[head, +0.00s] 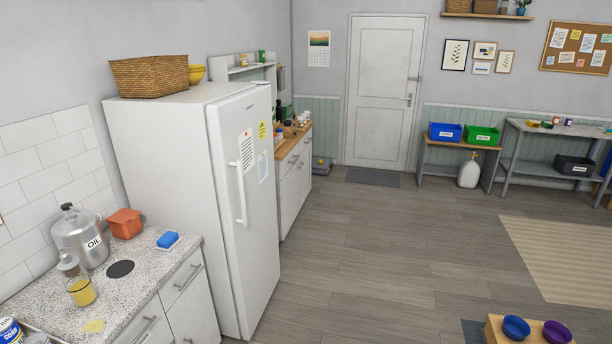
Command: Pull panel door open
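A white panel door (382,97) stands in the far wall at the top middle of the head view. It looks shut in its white frame. The door is across the room from me. Neither of my grippers shows in this view.
A white fridge (205,190) and a speckled counter (140,285) stand along the left. A wood-topped cabinet (296,165) is behind the fridge. A bench with bins (458,147) stands right of the door. The grey plank floor (385,235) between is clear.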

